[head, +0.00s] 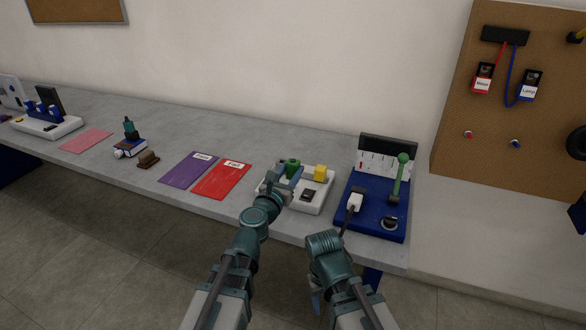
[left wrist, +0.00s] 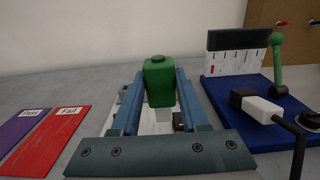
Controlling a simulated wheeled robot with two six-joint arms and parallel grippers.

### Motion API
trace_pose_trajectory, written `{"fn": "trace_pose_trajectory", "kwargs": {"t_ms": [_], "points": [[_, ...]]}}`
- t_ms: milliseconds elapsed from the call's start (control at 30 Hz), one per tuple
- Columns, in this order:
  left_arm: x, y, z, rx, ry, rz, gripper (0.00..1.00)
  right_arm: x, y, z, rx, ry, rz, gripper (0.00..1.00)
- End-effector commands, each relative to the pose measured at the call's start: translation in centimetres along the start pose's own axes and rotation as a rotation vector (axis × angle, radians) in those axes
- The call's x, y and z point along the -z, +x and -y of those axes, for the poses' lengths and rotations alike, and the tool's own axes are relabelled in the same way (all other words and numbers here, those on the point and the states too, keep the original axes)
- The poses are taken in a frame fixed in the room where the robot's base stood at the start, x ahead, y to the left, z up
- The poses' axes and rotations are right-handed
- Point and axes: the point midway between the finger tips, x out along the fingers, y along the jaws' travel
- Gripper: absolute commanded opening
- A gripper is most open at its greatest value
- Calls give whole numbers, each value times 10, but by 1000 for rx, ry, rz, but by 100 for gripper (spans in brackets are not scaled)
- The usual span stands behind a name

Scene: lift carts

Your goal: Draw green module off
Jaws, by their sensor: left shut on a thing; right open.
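The green module (head: 292,166) is a small green block at the white base (head: 272,201) near the table's front edge. My left gripper (head: 288,178) is shut on it. In the left wrist view the green module (left wrist: 159,80) stands upright between the two blue fingers (left wrist: 158,100), with a pale part below it. Whether its underside touches the white base is hidden by the gripper. A yellow block (head: 320,173) and a black part (head: 308,195) are also on the base. My right gripper (head: 316,302) is open and empty, low in front of the table.
Right of the base stands a blue device (head: 372,222) with a green lever (head: 399,180), a white plug (head: 355,202) and a scale panel (head: 383,165). Left lie a red Fail mat (head: 220,182) and a purple Pass mat (head: 187,171), both bare.

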Motion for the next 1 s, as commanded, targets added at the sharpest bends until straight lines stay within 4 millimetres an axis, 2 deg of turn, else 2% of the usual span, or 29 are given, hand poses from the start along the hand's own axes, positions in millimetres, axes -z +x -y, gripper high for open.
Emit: {"fn": "trace_pose_trajectory", "kwargs": {"t_ms": [267,733,1000], "points": [[-3,0,0,0,0,0,0,0,-3,0,0,0,0,56],[-30,0,0,0,0,0,0,-2,-29,-3,0,0,0,56],[-30,0,0,0,0,0,0,-2,-30,-3,0,0,0,56]]}}
